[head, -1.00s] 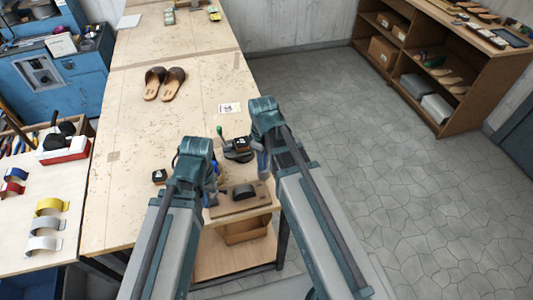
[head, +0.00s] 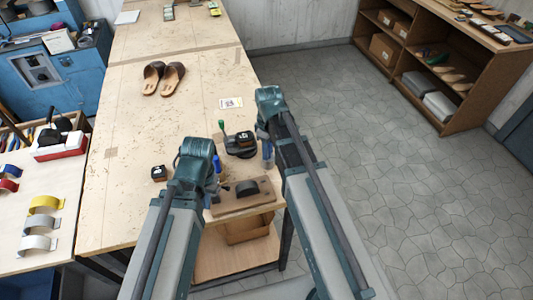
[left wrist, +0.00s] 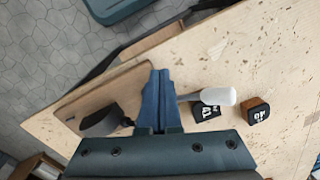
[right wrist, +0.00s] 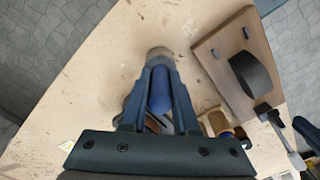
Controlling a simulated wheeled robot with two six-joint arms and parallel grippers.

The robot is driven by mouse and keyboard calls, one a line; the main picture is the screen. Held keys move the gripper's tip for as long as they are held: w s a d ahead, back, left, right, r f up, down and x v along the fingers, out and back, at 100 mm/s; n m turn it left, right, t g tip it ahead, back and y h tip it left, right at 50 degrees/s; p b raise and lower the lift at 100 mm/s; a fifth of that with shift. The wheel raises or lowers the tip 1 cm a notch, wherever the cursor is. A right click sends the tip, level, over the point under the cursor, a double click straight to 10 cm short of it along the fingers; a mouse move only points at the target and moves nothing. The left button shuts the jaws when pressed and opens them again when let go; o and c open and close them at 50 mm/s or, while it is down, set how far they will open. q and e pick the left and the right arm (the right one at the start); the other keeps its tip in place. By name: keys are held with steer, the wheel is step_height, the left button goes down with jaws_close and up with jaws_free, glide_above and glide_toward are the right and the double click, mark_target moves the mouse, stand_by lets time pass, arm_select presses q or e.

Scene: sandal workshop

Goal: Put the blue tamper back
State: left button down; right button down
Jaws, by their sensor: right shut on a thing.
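The blue tamper (right wrist: 160,88) is between the fingers of my right gripper (right wrist: 160,95) in the right wrist view. Its round tan-grey end (right wrist: 159,54) shows past the fingertips. In the head view my right gripper (head: 267,155) is at the bench's right edge, beside a black device with a block on it (head: 241,146); the tamper is mostly hidden there. My left gripper (left wrist: 157,85) is shut with nothing visible in it, over the bench, left of the board. A white-handled tool (left wrist: 218,97) lies or stands beside it.
A wooden board with a dark arched piece (head: 246,188) sits at the near bench corner. A small dark block (head: 159,173) is left of my left gripper. Sandals (head: 164,79) lie farther back. The bench middle is clear. A red-white box (head: 62,147) is on the left table.

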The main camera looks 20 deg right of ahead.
arm_select(q)
steer(key=shift+d+r, duration=0.1)
steer(key=shift+d, duration=0.05)
arm_select(e)
steer(key=shift+d, duration=0.1)
arm_select(q)
steer(key=shift+f, duration=0.2)
arm_select(e)
steer(key=shift+f, duration=0.1)
steer(key=c, duration=0.7)
jaws_free()
arm_select(q)
steer(key=shift+r, duration=0.1)
